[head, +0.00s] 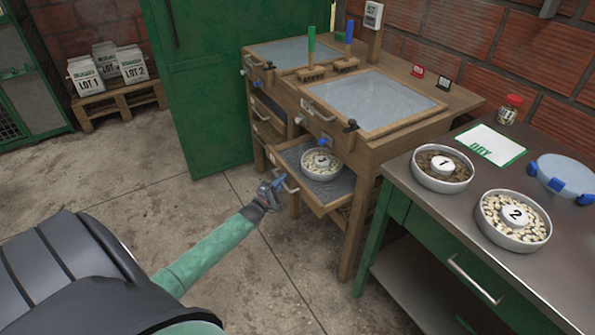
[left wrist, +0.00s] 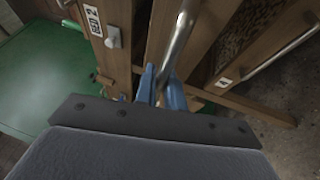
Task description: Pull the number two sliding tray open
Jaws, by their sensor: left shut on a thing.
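A wooden sliding tray (head: 340,188) with a grey mesh floor stands partly out of the wooden cabinet (head: 357,150), under its right top bed. A white bowl (head: 321,164) of pale beans with a round white marker sits in it. My left gripper (head: 273,187) is at the tray's front. In the left wrist view its blue fingers (left wrist: 161,88) are shut on a metal bar handle (left wrist: 181,38). A label reading BED 2 (left wrist: 93,18) shows on the wood beside it. The tray's own number is not readable in the head view. My right gripper is not in view.
A green bench (head: 480,222) at the right holds bowls marked 1 (head: 442,167) and 2 (head: 515,221). A green door (head: 205,80) stands behind the cabinet. A pallet (head: 120,101) with sacks is at the far left. The concrete floor (head: 250,275) before the cabinet is clear.

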